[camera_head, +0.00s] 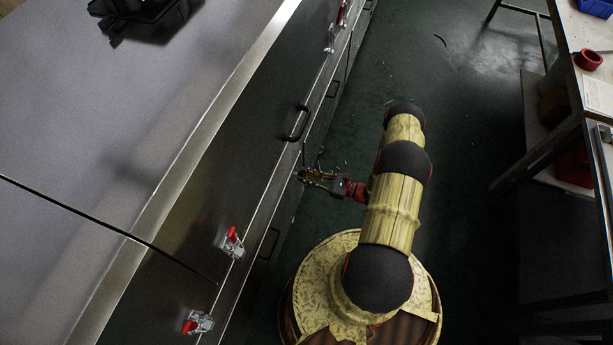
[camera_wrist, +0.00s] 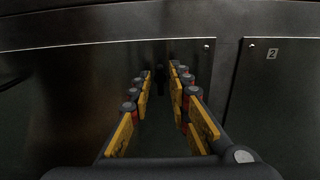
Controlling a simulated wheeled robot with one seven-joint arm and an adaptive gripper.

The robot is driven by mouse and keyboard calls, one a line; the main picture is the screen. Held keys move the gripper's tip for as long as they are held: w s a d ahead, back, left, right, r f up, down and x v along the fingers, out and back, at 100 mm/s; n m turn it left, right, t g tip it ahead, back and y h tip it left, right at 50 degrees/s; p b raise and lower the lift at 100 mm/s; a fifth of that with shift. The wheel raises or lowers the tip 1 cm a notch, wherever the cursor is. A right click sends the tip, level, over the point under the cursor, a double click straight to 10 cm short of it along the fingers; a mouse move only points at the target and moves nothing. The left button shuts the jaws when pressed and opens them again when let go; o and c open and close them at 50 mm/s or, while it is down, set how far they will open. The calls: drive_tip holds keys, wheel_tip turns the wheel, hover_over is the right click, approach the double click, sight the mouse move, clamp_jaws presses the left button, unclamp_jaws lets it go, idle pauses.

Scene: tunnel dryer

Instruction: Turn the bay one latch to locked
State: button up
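The dryer's dark metal front (camera_head: 215,200) runs diagonally down the left of the head view. Red-handled latches (camera_head: 233,242) and (camera_head: 196,323) sit on it at the lower left, and another (camera_head: 335,30) is near the top. I cannot tell which belongs to bay one. My gripper (camera_head: 308,174) is at the dryer's side, near a black bar handle (camera_head: 296,124). In the wrist view my gripper (camera_wrist: 161,76) has its yellow-padded fingers apart. A small dark upright thing (camera_wrist: 160,83) shows between the far fingertips; I cannot tell what it is or whether they touch it.
In the wrist view a panel marked 2 (camera_wrist: 272,54) is to the right of a seam. A workbench (camera_head: 590,35) with a red ring-shaped item (camera_head: 588,60) stands at the right. Dark floor (camera_head: 460,150) lies open between bench and dryer. A black object (camera_head: 140,15) lies on the dryer's top.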

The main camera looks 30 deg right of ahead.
clamp_jaws()
idle(0.5)
drive_tip(key=shift+w+d+f+m+b, duration=0.15)
drive_tip(key=shift+m+b, duration=1.05)
drive_tip(key=shift+m, duration=3.3)
drive_tip(key=shift+d+f+m+b, duration=0.1)
drive_tip(key=shift+m+b, duration=1.05)
drive_tip(key=shift+m, duration=3.35)
drive_tip(key=shift+o, duration=1.2)
unclamp_jaws()
